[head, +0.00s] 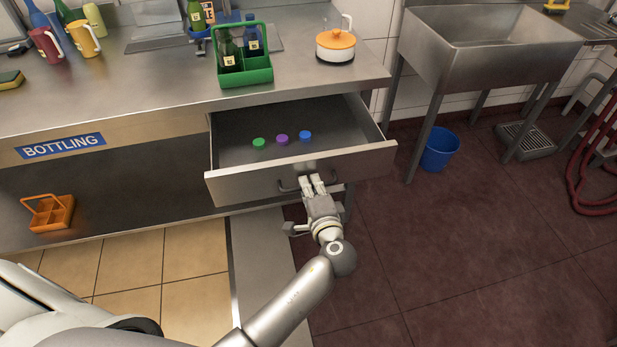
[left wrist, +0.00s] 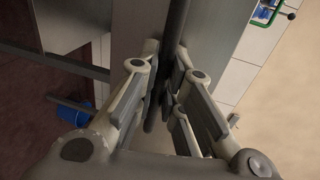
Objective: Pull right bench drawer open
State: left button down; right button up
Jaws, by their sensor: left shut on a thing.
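The right bench drawer (head: 235,185) stands pulled out from under the steel bench top. A green cap (head: 259,142), a purple cap (head: 282,139) and a blue cap (head: 305,135) lie inside it. My left gripper (head: 313,182) is at the dark bar handle (head: 288,186) on the drawer front, shut on it. In the left wrist view the handle (left wrist: 175,50) runs between the fingers (left wrist: 168,92), which hide part of it. My right gripper is not in view.
The bench top (head: 150,95) carries a green bottle carrier (head: 245,77), a white pot with an orange lid (head: 335,46), bottles and jugs. An orange carrier (head: 50,213) sits on the lower shelf. A blue bucket (head: 440,148) stands under the sink (head: 480,45).

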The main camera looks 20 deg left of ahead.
pick_arm(q)
jog(key=shift+v, duration=0.8)
jog(key=c, duration=1.5)
grip_release()
jog(key=shift+f, duration=0.2)
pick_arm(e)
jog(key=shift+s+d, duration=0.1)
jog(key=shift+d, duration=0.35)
pick_arm(q)
jog(key=v, duration=1.2)
jog(key=shift+s, duration=0.1)
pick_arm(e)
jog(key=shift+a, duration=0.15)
